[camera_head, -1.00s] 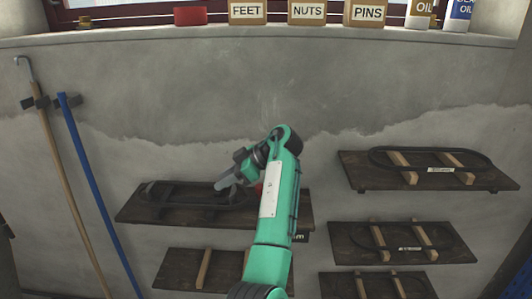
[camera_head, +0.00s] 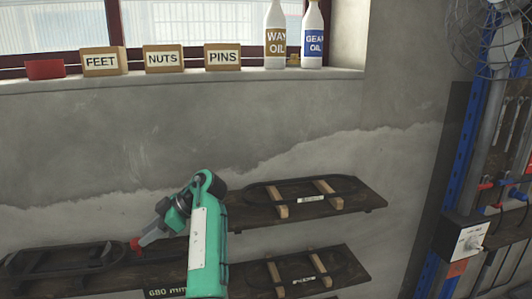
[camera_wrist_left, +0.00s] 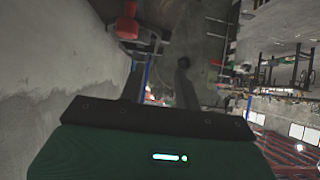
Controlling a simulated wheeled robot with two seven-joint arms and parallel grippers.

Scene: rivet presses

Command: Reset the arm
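My left arm (camera_head: 207,245) is teal and rises from the bottom of the head view, bent at the top. My left gripper (camera_head: 145,240) points down and to the left, in front of the wall shelf. In the left wrist view, the two dark fingers of my left gripper (camera_wrist_left: 160,85) stand apart with nothing between them. My right arm and gripper are in neither view.
A red thing (camera_head: 135,245) sits behind the left gripper. Labelled boxes (camera_head: 163,58) and oil bottles (camera_head: 275,38) stand on the sill. A blue rack (camera_head: 470,140) is right.

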